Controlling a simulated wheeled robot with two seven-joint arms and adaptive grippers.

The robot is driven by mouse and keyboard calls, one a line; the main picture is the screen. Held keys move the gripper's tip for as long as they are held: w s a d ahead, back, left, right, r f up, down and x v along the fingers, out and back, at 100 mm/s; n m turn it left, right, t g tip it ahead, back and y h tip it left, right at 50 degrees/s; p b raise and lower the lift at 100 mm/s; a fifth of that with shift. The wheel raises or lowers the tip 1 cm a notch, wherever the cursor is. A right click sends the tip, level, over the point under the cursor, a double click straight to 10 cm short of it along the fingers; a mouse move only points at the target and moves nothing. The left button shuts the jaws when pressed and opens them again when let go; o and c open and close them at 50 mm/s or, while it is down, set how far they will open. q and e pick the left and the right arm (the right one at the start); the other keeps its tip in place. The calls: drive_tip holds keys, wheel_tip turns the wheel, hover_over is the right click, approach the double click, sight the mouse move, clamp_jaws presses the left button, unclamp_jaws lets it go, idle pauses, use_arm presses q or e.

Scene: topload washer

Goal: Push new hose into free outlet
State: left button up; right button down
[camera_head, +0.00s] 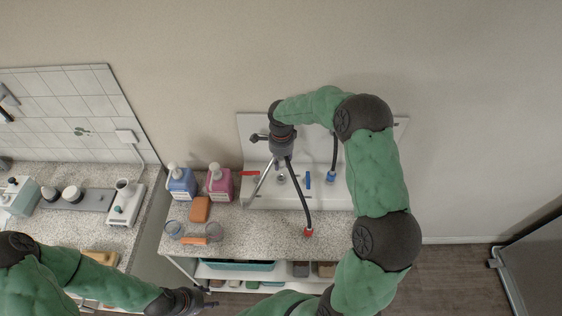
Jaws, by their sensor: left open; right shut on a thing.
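My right gripper (286,157) is in front of the white wall panel and is shut on the upper end of a black hose (298,190). The hose hangs down to a red end (308,231) over the speckled counter. A second dark hose (334,150) with a blue end (331,177) hangs on the panel to the right. A red handle (249,173) and a blue handle (308,180) show low on the panel. My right gripper hides part of the outlet area, so contact with an outlet cannot be told. My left gripper (208,303) is open and low, in front of the counter.
Blue (181,184) and pink (220,184) bottles stand at the counter's left, with an orange sponge (200,209) and clear cups (174,229) before them. A teal tray (236,266) sits on the shelf below. Another counter stands left.

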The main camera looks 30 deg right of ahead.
drive_tip(key=shift+f+b, duration=0.1)
drive_tip(key=shift+b, duration=0.2)
drive_tip(key=shift+f+b, duration=2.15)
drive_tip(key=shift+f, duration=0.65)
drive_tip(key=shift+b, duration=0.55)
drive_tip(key=shift+f+b, duration=0.7)
drive_tip(key=shift+f, duration=0.15)
drive_tip(key=c, duration=0.8)
unclamp_jaws()
drive_tip(key=shift+c, duration=0.2)
wheel_tip(320, 180, up, 12)
